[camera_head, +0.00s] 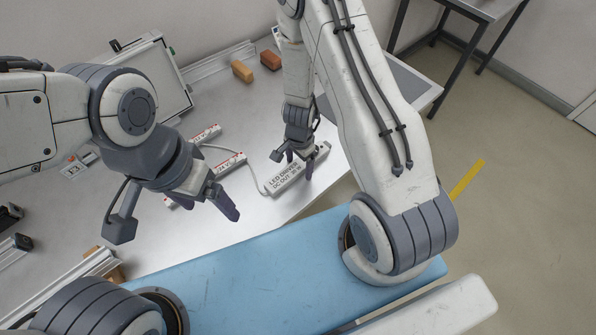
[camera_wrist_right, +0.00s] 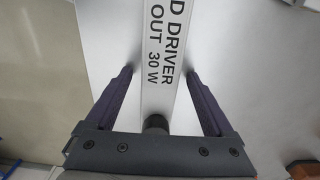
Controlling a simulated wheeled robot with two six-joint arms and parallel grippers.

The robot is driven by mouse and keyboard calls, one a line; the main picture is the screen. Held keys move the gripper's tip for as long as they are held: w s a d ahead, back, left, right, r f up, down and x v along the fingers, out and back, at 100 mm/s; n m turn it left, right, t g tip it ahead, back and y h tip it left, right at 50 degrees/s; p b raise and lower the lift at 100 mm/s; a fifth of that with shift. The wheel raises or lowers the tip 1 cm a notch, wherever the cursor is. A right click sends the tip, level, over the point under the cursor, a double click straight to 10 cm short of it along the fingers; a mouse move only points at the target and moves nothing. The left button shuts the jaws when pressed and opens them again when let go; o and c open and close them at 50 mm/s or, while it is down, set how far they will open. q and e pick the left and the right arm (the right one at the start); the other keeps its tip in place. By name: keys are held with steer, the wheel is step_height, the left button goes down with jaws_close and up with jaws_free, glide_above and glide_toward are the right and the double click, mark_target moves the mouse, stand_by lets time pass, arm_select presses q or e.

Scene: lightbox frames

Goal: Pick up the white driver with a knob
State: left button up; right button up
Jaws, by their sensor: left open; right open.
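The white driver (camera_head: 287,181) lies on the metal table near its right edge, with black "LED DRIVER" print on it. It also shows in the right wrist view (camera_wrist_right: 163,60), where a dark round knob (camera_wrist_right: 156,124) sits at its near end. My right gripper (camera_head: 293,163) is open over the driver. In the right wrist view its two fingers (camera_wrist_right: 160,88) stand on either side of the driver, with gaps to it; whether they reach down beside it is unclear. My left gripper (camera_head: 222,199) is empty and open, apart from the driver on the left.
White blocks with red print (camera_head: 229,163) lie left of the driver, partly behind my left gripper; a cable runs from there to the driver. An orange block (camera_head: 242,71) and a red-brown block (camera_head: 271,60) lie at the back. A framed panel (camera_head: 152,72) stands back left.

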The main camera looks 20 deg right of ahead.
jaws_close()
steer(key=shift+r, duration=0.15)
